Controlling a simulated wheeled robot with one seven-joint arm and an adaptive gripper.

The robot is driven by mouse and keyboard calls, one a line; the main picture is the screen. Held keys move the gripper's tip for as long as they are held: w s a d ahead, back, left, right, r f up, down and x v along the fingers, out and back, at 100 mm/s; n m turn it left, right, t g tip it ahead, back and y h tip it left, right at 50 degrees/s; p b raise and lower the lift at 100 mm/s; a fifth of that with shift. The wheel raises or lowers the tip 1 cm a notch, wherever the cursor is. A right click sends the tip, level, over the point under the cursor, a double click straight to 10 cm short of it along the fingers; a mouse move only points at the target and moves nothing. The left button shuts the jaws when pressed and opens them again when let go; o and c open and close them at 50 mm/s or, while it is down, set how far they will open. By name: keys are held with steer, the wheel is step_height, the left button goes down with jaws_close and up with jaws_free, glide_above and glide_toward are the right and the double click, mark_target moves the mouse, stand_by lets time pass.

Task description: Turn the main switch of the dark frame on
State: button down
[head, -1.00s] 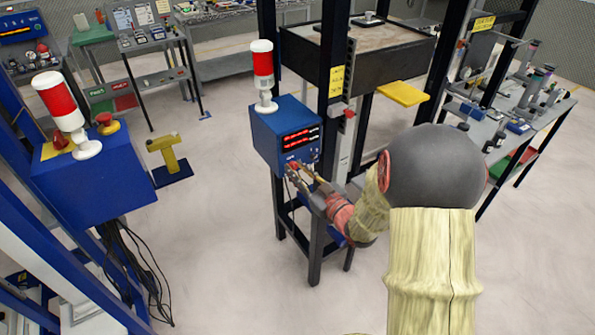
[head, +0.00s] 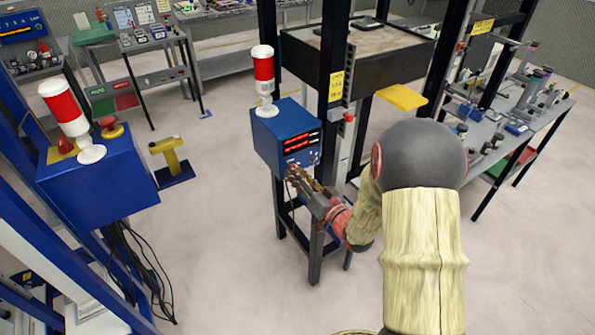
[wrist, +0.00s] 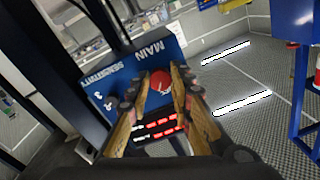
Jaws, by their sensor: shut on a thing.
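The blue control box (head: 279,135) stands on a dark stand beside the dark frame (head: 335,75), with red lit displays on its front. In the wrist view, the red main switch knob (wrist: 160,81) sits on the blue panel (wrist: 120,80) below the word MAIN. My gripper (wrist: 159,73) has one finger on each side of the knob and is shut on it. In the head view my gripper (head: 295,176) is at the lower front of the box and hides the knob. The knob's on or off position cannot be told.
A red and white signal light (head: 264,80) stands on the box. A yellow plate (head: 402,97) juts from the frame at right. Another blue box (head: 95,180) stands at left, with a yellow post (head: 168,158) near it. Open floor lies between.

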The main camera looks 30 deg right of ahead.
steer(key=m+h+p, duration=0.1)
steer(key=m+p, duration=0.4)
steer(key=m, duration=0.7)
steer(key=shift+a, duration=0.15)
steer(key=shift+m, duration=0.3)
steer(key=c, duration=1.6)
jaws_free()
steer(key=shift+c, duration=0.2)
steer(key=shift+o, duration=0.4)
steer(key=s, duration=1.2)
steer(key=shift+d+f, duration=0.2)
steer(key=shift+f, duration=0.2)
